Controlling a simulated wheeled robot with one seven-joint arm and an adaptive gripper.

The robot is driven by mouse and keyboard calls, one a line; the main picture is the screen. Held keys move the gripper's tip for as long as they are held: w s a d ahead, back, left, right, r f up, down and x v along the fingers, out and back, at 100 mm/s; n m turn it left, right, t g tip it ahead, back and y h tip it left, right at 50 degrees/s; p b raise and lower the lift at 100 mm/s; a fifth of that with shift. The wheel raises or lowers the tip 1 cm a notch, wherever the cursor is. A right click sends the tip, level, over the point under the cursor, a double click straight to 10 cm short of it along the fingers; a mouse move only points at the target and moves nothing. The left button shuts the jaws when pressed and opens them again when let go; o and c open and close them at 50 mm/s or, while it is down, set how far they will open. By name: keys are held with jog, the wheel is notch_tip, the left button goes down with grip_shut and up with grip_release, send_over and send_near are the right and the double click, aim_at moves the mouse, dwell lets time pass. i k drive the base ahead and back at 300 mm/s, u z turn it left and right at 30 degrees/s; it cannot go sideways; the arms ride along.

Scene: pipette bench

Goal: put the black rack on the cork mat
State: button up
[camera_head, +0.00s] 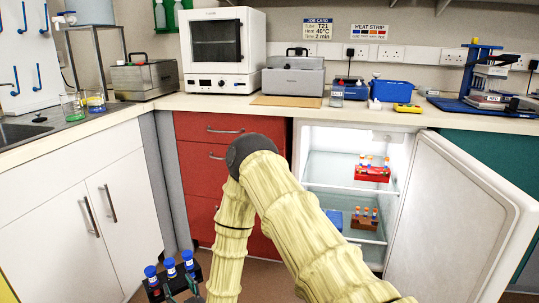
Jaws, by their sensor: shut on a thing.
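The black rack (156,291) is at the bottom left of the head view, with blue-capped tubes (170,267) in it. Its lower part is cut off by the picture edge, so what bears it is hidden. My sleeved forearm runs down past the bottom edge just right of the rack.
The fridge door (465,215) stands open at the right. Inside are a red rack (372,174) and a brown rack (364,222) with tubes. A white oven (224,50) stands left of the grey box (293,78). Blue containers (393,91) are right of it. The counter front (200,103) is bare.

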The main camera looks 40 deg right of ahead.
aim_at(287, 101)
jog(key=i, duration=1.1)
jog(key=z, duration=1.05)
